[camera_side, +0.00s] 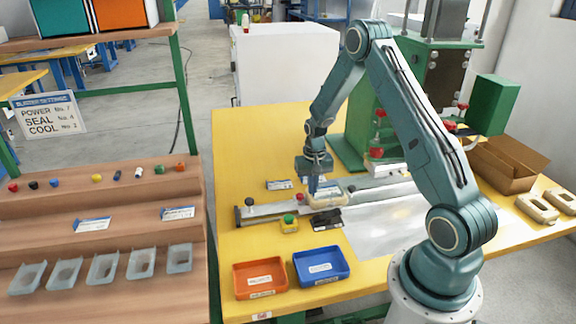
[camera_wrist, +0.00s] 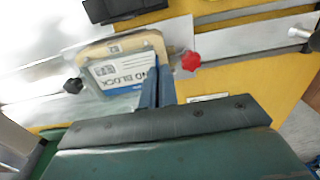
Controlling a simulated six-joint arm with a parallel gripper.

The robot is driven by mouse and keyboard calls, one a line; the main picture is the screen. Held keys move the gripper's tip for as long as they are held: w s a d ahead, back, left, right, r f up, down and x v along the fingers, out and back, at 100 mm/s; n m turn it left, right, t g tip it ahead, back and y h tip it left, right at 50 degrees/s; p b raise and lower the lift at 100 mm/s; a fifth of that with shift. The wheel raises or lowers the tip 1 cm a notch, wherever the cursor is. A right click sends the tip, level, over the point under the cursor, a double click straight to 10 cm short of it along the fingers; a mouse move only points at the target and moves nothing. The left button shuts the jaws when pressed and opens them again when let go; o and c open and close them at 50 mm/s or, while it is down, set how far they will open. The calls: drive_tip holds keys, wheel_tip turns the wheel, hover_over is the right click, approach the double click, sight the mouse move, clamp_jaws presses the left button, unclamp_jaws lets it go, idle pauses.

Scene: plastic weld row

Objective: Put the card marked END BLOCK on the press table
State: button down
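The white card with blue bands (camera_wrist: 125,74), whose visible letters read "ND BLOCK", lies over a tan frame (camera_wrist: 95,50) in the wrist view. The fingers hide one end of its wording. My gripper (camera_wrist: 160,82) has its narrow fingers close together at the card's edge and appears shut on it. In the side view my gripper (camera_side: 314,190) is low over the yellow press table (camera_side: 255,140), at the tan frame (camera_side: 326,201) by the metal rail. I cannot make out the held card clearly there. Clear plastic shows beside the card in the wrist view.
A rail with knobs (camera_side: 262,210) crosses the table. The green press (camera_side: 350,140) stands behind. An orange tray (camera_side: 260,293) and a blue tray (camera_side: 322,283) sit in front. Clear trays (camera_side: 103,267) line the wooden steps.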

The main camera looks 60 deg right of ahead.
drive_tip(key=shift+r, duration=0.15)
drive_tip(key=shift+r, duration=2.1)
drive_tip(key=shift+r, duration=0.15)
drive_tip(key=shift+r, duration=2.35)
drive_tip(key=w+a+r+n, duration=0.2)
drive_tip(key=w+a+n, duration=0.3)
drive_tip(key=w+n, duration=0.4)
drive_tip(key=w+a+r+n, duration=0.3)
drive_tip(key=w+a+n, duration=0.2)
drive_tip(key=w+n, duration=0.4)
drive_tip(key=shift+w+a+r, duration=0.2)
drive_tip(key=shift+w+r, duration=0.05)
drive_tip(key=shift+w, duration=2.3)
